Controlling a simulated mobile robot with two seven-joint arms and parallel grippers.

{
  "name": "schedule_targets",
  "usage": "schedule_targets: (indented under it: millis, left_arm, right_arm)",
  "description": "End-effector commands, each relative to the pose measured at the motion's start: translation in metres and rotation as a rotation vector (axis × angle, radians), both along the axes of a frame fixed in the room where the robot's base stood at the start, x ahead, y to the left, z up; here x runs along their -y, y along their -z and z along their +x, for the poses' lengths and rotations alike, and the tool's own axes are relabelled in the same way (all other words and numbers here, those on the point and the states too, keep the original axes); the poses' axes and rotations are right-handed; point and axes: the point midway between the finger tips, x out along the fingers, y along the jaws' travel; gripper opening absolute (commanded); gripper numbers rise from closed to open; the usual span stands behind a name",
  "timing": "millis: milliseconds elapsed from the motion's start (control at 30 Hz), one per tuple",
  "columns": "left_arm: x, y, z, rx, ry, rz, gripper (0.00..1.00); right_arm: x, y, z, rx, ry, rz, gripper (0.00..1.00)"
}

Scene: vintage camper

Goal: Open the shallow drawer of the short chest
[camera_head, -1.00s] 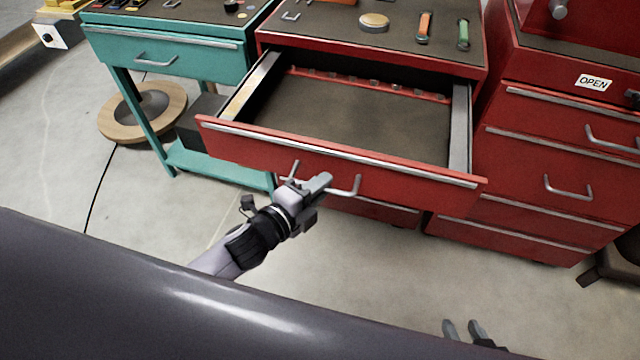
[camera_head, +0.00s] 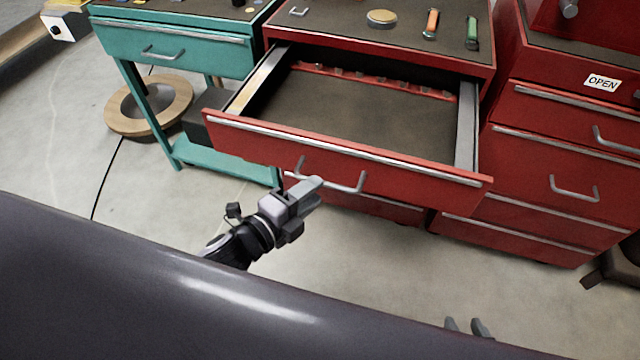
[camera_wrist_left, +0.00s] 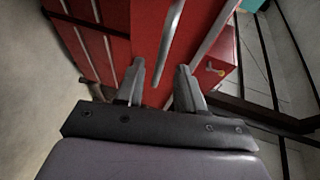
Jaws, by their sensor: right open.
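The red short chest (camera_head: 330,30) stands in the middle of the head view. Its upper drawer (camera_head: 370,165) is pulled far out, with its dark inside showing empty. The drawer's silver handle (camera_head: 345,187) is on its front. My left gripper (camera_head: 312,188) is just in front of the handle and overlaps its left part in the picture. In the left wrist view its two fingers (camera_wrist_left: 160,85) stand apart before the red front, with no clear grip on anything. My right gripper (camera_head: 467,326) is open and empty at the bottom edge, mostly hidden by my body.
A teal table (camera_head: 175,50) with a drawer stands left of the chest. A taller red cabinet (camera_head: 560,150) with an "OPEN" label is close on the right. A wooden ring (camera_head: 120,115) lies on the floor. The floor before the chest is clear.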

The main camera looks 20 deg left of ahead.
Motion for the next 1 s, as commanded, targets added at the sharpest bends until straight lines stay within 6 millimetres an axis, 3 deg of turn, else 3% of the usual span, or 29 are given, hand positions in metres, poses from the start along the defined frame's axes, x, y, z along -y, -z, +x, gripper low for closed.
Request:
schedule_targets:
  millis: [267, 833, 1000]
  left_arm:
    - [-0.010, -0.004, -0.021, 0.001, -0.001, 0.002, 0.38]
    - [-0.011, -0.005, -0.023, 0.000, -0.001, -0.001, 0.38]
    - [-0.019, 0.006, -0.035, -0.135, -0.095, -0.176, 0.38]
  right_arm:
    - [0.000, 0.001, 0.000, 0.000, -0.001, -0.001, 0.43]
    - [0.000, 0.001, 0.000, -0.001, -0.001, -0.001, 0.43]
    - [0.000, -0.004, 0.000, -0.001, -0.001, -0.001, 0.43]
